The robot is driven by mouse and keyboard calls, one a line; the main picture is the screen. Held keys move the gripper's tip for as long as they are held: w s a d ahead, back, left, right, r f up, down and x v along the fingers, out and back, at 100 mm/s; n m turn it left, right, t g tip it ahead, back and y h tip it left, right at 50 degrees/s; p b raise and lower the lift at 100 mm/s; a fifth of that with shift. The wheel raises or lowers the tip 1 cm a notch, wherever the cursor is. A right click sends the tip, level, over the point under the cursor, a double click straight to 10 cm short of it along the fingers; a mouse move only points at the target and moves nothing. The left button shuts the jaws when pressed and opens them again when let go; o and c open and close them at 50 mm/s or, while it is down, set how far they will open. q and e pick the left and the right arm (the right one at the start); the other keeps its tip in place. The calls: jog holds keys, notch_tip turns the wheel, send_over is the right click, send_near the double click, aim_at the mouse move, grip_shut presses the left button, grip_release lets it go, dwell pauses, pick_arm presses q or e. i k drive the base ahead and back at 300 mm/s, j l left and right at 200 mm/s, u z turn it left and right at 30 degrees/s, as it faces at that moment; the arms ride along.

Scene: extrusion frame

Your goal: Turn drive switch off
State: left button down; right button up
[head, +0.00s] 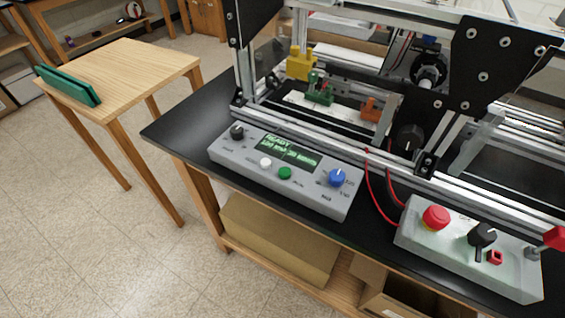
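A grey switch box (415,229) sits at the front right of the black bench top. It carries a red mushroom button (436,216), a black rotary knob (483,235) with its grip pointing down toward the front, and a small red switch (495,257). A red-ended lever (554,238) stands out at the box's right end. I cannot read any label that says which one is the drive switch. Neither of my grippers is in view.
A grey control panel (329,199) with a lit green display (291,152) and knobs lies left of the switch box. Red wires (370,187) run between box and machine frame (335,133). A wooden table (140,70) holds a green object (68,86). Floor at left is clear.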

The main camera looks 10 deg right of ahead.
aim_at(481, 235)
jog(key=z, duration=0.45)
jog(key=k+z, duration=0.15)
jog(key=z, duration=0.7)
jog(key=k+z, duration=0.1)
jog(key=z, duration=0.3)
